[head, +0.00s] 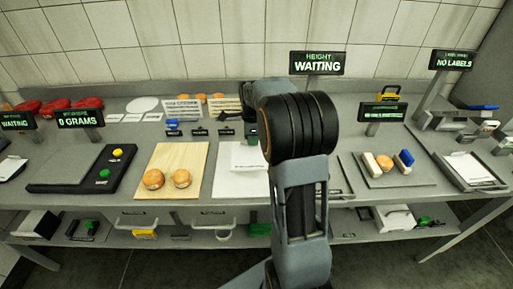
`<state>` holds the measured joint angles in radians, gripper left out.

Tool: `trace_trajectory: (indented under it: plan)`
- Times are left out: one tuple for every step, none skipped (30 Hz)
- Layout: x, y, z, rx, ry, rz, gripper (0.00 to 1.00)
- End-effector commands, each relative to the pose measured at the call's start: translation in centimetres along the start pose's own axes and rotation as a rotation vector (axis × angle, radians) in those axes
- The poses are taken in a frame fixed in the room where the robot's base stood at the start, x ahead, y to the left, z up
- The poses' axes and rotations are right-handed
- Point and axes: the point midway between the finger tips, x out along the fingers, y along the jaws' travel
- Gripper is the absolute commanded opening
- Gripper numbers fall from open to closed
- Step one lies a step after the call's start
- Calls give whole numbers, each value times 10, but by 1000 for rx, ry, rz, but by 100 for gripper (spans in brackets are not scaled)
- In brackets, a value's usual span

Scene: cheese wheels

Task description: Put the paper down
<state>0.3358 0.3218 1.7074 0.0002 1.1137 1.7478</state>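A small white paper (246,156) shows just left of my arm's black joint, over a larger white sheet (236,186) on the table. A thin dark line runs along the small paper's lower edge; I cannot tell whether it is lifted or lying flat. My arm rises through the middle and covers the right side of both. The end of my arm is mostly hidden behind its own links, with only a grey and dark part showing above the small paper. Its fingers cannot be made out, nor whether they hold the paper.
A wooden board (173,190) with two round cheeses (181,178) lies left of the sheet. A black scale (84,172) is further left. A tray (398,178) with several small items and a paper tray (470,170) stand right. Signs and printed cards line the back.

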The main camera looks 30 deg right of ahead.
Motion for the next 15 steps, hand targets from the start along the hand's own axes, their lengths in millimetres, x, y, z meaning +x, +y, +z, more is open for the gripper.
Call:
trace_trajectory:
  plan:
    - [5,-2,-4,2,0,2,0]
    - [7,-4,-5,2,0,1,0]
    - [9,-5,-6,3,0,0,0]
    - [10,-6,-7,2,0,0,0]
    - [11,-6,-8,2,0,0,0]
    - [12,-7,-8,2,0,0,0]
    - [13,-7,-9,1,0,0,0]
    - [14,-7,-9,1,0,0,0]
    - [15,-8,-10,1,0,0,0]
    - [16,-9,-11,1,0,0,0]
    - [18,-10,-12,1,0,1,0]
    - [21,-11,-14,2,0,1,0]
    - [24,-12,-16,3,0,2,0]
    - [29,-12,-16,2,0,3,0]
    - [35,-12,-15,1,0,3,0]
